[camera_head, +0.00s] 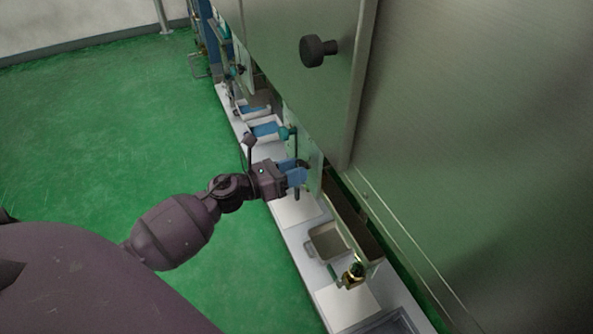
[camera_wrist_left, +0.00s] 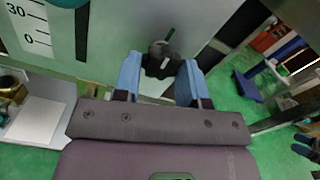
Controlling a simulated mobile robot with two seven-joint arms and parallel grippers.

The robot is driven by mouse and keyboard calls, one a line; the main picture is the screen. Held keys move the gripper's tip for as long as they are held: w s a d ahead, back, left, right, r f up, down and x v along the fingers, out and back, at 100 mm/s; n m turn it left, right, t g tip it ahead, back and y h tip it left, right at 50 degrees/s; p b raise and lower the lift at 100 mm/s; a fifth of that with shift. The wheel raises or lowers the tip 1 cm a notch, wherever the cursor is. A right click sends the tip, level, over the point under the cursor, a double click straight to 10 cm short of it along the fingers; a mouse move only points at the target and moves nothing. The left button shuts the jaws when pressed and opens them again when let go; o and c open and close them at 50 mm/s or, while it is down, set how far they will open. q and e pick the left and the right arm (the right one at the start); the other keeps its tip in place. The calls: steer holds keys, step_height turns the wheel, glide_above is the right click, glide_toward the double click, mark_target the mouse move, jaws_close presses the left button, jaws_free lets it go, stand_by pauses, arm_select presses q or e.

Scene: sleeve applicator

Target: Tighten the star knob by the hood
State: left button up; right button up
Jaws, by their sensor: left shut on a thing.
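The dark star knob (camera_wrist_left: 161,66) shows in the wrist view between the two blue fingertips, in front of a pale green plate with a printed scale. A green pointer-like mark stands just above it. My left gripper (camera_wrist_left: 158,82) is shut on this knob, with one finger at each side. In the head view my left gripper (camera_head: 298,174) reaches in from the left to the plate at the machine's side. The knob is mostly hidden there by the fingers. The hood (camera_head: 455,130) is the large metal housing at the right. My right gripper is not in view.
A larger black knob (camera_head: 313,50) sticks out of the metal panel above. A grey tray (camera_head: 326,242) and a brass fitting (camera_head: 353,274) sit on the white ledge (camera_head: 299,211) in front of my gripper. The green floor (camera_head: 120,130) at left is clear.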

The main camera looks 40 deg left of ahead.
arm_select(q)
steer(key=shift+f+m, duration=0.1)
steer(key=shift+m, duration=0.2)
stand_by(0.4)
steer(key=o, duration=0.9)
steer(key=v, duration=1.1)
steer(key=shift+w, duration=0.1)
